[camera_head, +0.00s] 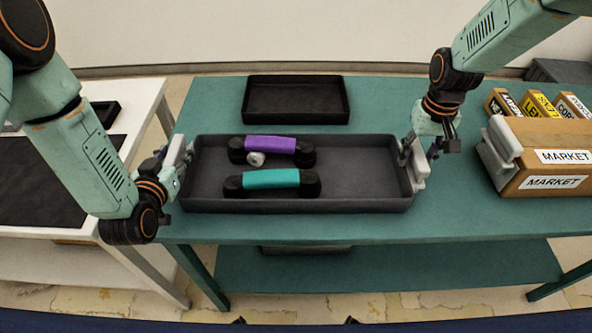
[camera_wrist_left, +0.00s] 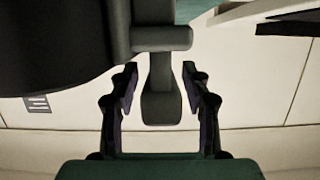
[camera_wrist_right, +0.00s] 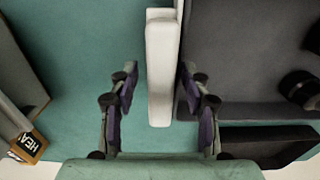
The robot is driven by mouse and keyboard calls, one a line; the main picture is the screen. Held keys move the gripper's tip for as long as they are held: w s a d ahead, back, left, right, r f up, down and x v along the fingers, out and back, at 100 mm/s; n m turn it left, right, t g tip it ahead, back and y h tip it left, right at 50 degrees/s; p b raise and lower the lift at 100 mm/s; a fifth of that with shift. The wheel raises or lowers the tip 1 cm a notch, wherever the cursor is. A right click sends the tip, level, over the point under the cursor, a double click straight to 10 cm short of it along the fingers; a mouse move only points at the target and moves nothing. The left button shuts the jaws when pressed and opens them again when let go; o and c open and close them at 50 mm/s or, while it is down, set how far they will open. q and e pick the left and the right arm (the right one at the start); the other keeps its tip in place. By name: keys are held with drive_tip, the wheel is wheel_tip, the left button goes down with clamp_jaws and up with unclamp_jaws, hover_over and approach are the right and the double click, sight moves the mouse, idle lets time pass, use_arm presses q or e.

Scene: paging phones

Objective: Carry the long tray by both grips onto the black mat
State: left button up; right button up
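The long dark grey tray (camera_head: 300,205) rests on the green table with a pale grip at each end. The black mat (camera_head: 45,195) lies on the white table at left.
A smaller black tray (camera_head: 297,119) sits close behind the long tray. A MARKET box (camera_head: 550,160) and several labelled boxes stand at right. A floor gap separates the green table (camera_head: 470,215) from the white table (camera_head: 150,98). My left arm crosses above the white table.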

use_arm(q)
drive_tip(key=shift+a, duration=0.1)
drive_tip(key=c, duration=0.5)
use_arm(e)
drive_tip(key=shift+a, duration=0.1)
drive_tip(key=c, duration=0.5)
use_arm(q)
clamp_jaws()
use_arm(e)
clamp_jaws()
